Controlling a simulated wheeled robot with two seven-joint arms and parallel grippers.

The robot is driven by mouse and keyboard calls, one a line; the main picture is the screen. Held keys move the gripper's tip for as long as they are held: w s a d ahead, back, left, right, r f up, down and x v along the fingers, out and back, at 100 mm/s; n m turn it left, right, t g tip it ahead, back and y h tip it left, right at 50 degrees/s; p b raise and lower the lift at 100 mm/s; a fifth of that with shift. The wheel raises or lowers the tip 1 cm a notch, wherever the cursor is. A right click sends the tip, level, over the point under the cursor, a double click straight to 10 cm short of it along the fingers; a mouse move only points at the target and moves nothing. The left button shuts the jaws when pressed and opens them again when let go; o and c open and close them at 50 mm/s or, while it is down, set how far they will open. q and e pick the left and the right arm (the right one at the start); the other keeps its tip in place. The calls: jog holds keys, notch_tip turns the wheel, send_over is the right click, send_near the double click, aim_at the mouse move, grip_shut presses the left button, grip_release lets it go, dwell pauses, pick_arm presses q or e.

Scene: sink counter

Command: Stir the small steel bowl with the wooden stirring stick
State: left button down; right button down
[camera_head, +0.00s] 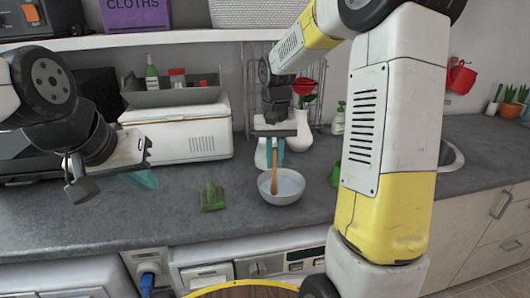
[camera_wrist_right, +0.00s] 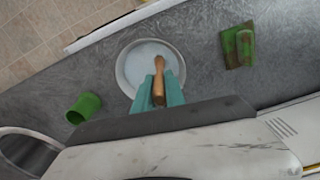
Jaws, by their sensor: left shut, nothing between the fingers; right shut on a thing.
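The small steel bowl (camera_head: 282,186) stands on the grey counter and holds a pale liquid; it also shows in the right wrist view (camera_wrist_right: 124,70). The wooden stirring stick (camera_head: 274,170) is upright with its lower end inside the bowl. My right gripper (camera_head: 274,146) is above the bowl, its teal fingers shut on the stick; the stick also shows between them in the right wrist view (camera_wrist_right: 158,78). The tip of the stick against the bowl's bottom cannot be made out. My left gripper (camera_head: 146,180) is shut and empty above the counter at the left.
A green and brown sponge (camera_head: 212,197) lies left of the bowl, and a green cup (camera_head: 336,174) stands to its right. A white box (camera_head: 190,132) and a white vase (camera_head: 300,134) are behind. The sink (camera_head: 452,158) is at the right.

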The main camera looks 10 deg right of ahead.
dwell(0.3)
jog(key=d, duration=0.1)
jog(key=s+d, duration=0.1)
jog(key=shift+s+d, duration=0.25)
jog(key=shift+d, duration=0.1)
jog(key=shift+w+d, duration=0.45)
jog(key=shift+d, duration=0.2)
jog(key=shift+w+d, duration=0.4)
jog(key=shift+d, duration=0.2)
